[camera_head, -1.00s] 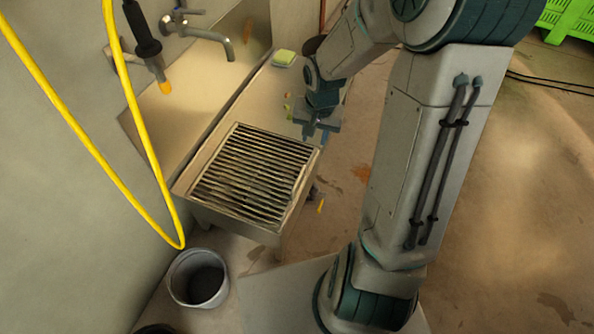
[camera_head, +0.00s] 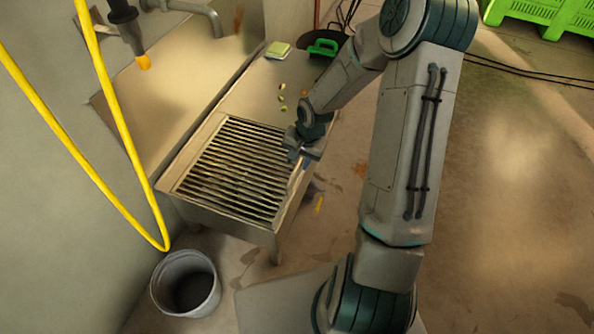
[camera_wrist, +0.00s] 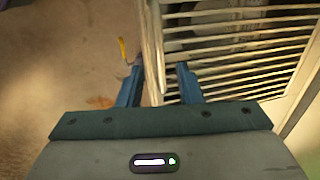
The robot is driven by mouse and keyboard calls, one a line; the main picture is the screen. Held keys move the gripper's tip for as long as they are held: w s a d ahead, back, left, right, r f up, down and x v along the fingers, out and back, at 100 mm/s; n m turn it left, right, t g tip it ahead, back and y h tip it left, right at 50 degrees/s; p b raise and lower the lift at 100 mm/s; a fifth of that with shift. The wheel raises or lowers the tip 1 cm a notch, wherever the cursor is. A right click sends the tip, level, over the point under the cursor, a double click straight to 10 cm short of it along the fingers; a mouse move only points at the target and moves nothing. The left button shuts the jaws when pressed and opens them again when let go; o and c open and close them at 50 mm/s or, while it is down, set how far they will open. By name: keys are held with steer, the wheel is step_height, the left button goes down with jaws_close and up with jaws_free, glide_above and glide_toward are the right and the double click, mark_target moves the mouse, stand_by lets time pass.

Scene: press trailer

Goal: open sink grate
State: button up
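The sink grate (camera_head: 238,172) is a slatted metal panel lying flat in the sink top. It also shows in the wrist view (camera_wrist: 240,60), with its slats running across the picture. My gripper (camera_head: 298,160) is at the grate's right side, near the sink's front rim (camera_head: 290,205). In the wrist view my gripper (camera_wrist: 158,75) has its two blue fingers apart, with the pale rim of the sink between or just beyond them. Nothing is seen held. I cannot tell whether the fingertips touch the rim or the grate.
A yellow hose (camera_head: 100,110) hangs at the left. A faucet (camera_head: 190,8) and a sponge (camera_head: 278,50) are at the back. A bucket (camera_head: 186,284) stands on the floor below the sink. A green-handled item (camera_head: 322,47) lies behind my arm.

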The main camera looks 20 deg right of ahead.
mark_target(295, 170)
steer(key=shift+w+a+f+b, duration=0.15)
steer(key=shift+f+b, duration=0.15)
steer(key=shift+f, duration=0.55)
steer(key=shift+w+a+f+b, duration=0.15)
steer(key=shift+f+b, duration=0.1)
steer(key=shift+f, duration=0.6)
steer(key=shift+s, duration=0.1)
jaws_close()
